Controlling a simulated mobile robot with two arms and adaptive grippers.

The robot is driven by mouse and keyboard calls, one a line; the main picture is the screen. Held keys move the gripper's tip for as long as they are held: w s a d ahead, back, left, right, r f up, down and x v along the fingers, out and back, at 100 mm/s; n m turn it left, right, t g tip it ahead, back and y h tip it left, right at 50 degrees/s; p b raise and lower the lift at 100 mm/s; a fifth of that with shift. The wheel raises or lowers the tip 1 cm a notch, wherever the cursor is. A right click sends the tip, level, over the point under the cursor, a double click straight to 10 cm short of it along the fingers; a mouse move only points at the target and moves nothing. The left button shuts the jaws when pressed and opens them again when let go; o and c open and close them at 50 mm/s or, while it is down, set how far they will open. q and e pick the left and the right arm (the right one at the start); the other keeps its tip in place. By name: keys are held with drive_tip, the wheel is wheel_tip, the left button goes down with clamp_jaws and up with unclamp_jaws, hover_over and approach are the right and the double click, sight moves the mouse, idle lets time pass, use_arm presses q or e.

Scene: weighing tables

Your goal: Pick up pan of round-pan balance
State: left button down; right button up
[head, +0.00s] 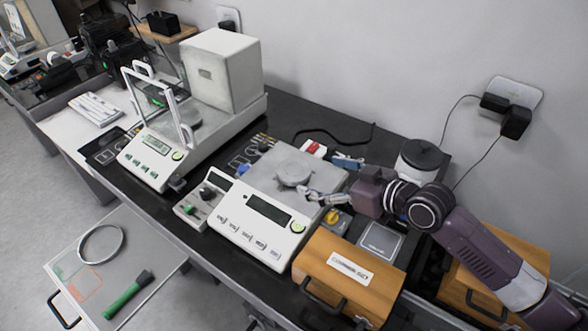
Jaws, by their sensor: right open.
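A white balance (262,212) with a display and a row of buttons stands on the black bench in the middle. A small grey round pan (293,173) sits on its flat grey top. My right gripper (311,193) reaches in from the right, its fingers open at the front right side of the round pan. I cannot tell whether they touch it. A second balance (150,160) to the left has a clear shield frame and a large box-shaped housing; a grey round plate (186,116) shows partly behind the frame. My left gripper is not in view.
A wooden box (345,272) with a dark handle stands close below my right gripper. A black-lidded pot (420,158) stands behind my arm. A small grey device (205,199) sits beside the middle balance. A lower tray (150,235) holds a ring and a green-handled tool.

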sight(293, 169)
drive_tip(key=shift+w+f, duration=0.25)
drive_tip(key=shift+f, duration=0.25)
drive_tip(key=shift+w+a+f, duration=0.1)
drive_tip(key=shift+w+a, duration=0.05)
drive_tip(key=shift+w, duration=0.2)
drive_tip(key=shift+w+a+f, duration=0.1)
drive_tip(key=shift+w+a, duration=0.2)
drive_tip(key=shift+a, duration=0.05)
drive_tip(key=shift+w+a+f, duration=0.15)
drive_tip(key=shift+w+a, duration=0.2)
drive_tip(key=shift+a, duration=0.25)
drive_tip(key=p+x, duration=0.1)
drive_tip(key=x, duration=0.4)
drive_tip(key=shift+s+f+p, duration=0.15)
drive_tip(key=shift+p, duration=0.15)
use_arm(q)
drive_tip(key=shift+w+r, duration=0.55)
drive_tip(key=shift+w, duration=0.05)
use_arm(e)
drive_tip(key=c, duration=1.3)
